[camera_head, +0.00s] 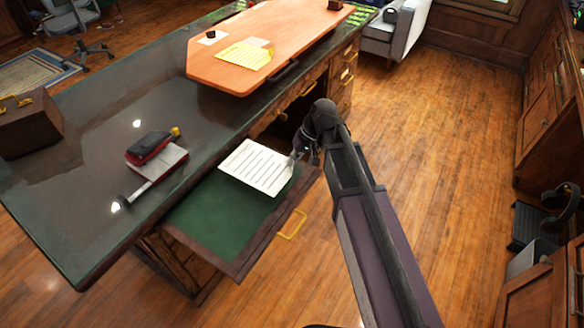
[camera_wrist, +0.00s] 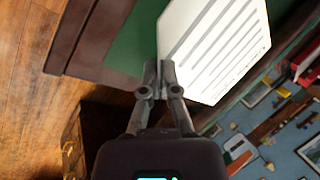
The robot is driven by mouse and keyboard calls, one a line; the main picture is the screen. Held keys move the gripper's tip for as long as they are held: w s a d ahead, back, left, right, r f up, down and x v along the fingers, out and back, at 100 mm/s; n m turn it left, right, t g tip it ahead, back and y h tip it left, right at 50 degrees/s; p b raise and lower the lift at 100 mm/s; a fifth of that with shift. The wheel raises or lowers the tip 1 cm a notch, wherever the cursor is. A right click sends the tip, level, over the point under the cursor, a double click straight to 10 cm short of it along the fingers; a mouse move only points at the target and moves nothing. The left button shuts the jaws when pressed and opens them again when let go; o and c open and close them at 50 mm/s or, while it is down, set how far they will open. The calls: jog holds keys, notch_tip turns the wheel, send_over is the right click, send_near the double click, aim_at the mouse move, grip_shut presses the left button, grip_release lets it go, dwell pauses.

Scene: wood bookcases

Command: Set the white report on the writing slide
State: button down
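The white report (camera_head: 256,167), a sheet with dark lines, is over the back part of the green-topped writing slide (camera_head: 215,220), which is pulled out from the desk. My gripper (camera_head: 297,156) is at the report's right edge. In the wrist view the fingertips (camera_wrist: 160,66) are closed together on the edge of the report (camera_wrist: 212,45), with the slide's green surface (camera_wrist: 130,42) and dark wooden rim to its left. I cannot tell whether the report touches the slide or hangs just above it.
The dark desktop (camera_head: 90,110) holds a red-and-black stapler (camera_head: 150,147) near the slide and a wooden box (camera_head: 28,122). An orange raised board (camera_head: 262,45) carries yellow paper. In the wrist view, a blue-lined drawer (camera_wrist: 285,160) with small items lies beside the slide. The front green area is clear.

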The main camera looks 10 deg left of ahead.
jog(key=shift+f+b, duration=1.65)
jog(key=shift+f, duration=0.1)
jog(key=shift+f, duration=0.2)
jog(key=c, duration=0.8)
grip_release()
jog(key=shift+r, duration=0.2)
jog(key=shift+r, duration=0.1)
jog(key=p+v, duration=1)
jog(key=v, duration=0.2)
jog(key=shift+p, duration=0.4)
